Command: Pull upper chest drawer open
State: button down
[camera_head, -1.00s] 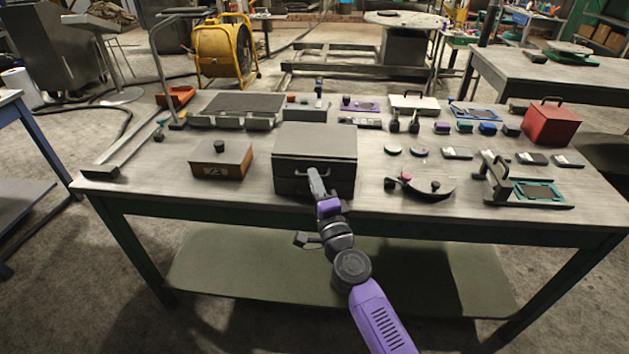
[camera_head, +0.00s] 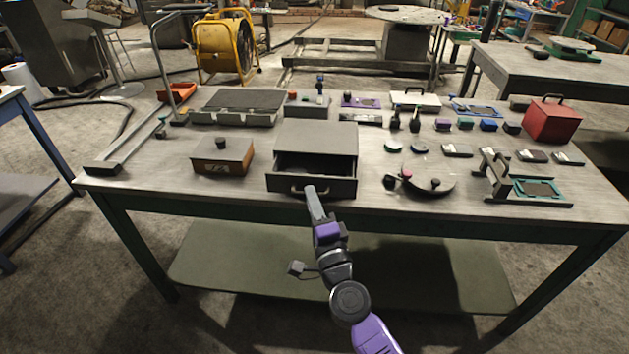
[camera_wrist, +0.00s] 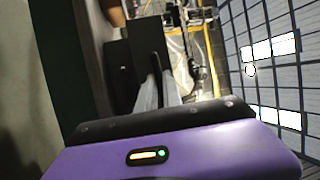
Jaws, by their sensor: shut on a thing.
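A dark grey chest (camera_head: 315,137) stands at the front of the workbench. Its upper drawer (camera_head: 335,187) is pulled out toward me, and the dark inside shows between its front and the chest body. My gripper (camera_head: 309,191) is shut on the drawer handle (camera_head: 296,190) at the middle of the drawer front. In the wrist view the fingers (camera_wrist: 159,88) close around the dark handle bar (camera_wrist: 156,64) beside the drawer front. Anything below the open drawer is hidden behind its front.
The workbench (camera_head: 150,197) has a wooden box (camera_head: 222,158) left of the chest and a round plate with knobs (camera_head: 430,180) to the right. A teal-framed fixture (camera_head: 535,190) and a red box (camera_head: 552,120) stand farther right. The floor before the bench is clear.

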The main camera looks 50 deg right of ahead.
jog(key=s+a, duration=0.2)
jog(key=a, duration=0.1)
jog(key=shift+s+a+f, duration=0.1)
jog(key=shift+s+a, duration=0.15)
jog(key=shift+s, duration=0.15)
jog(key=c, duration=1.5)
grip_release()
jog(key=b+v, duration=0.2)
jog(key=v, duration=0.5)
jog(key=shift+s+a, duration=0.2)
jog(key=shift+s, duration=0.15)
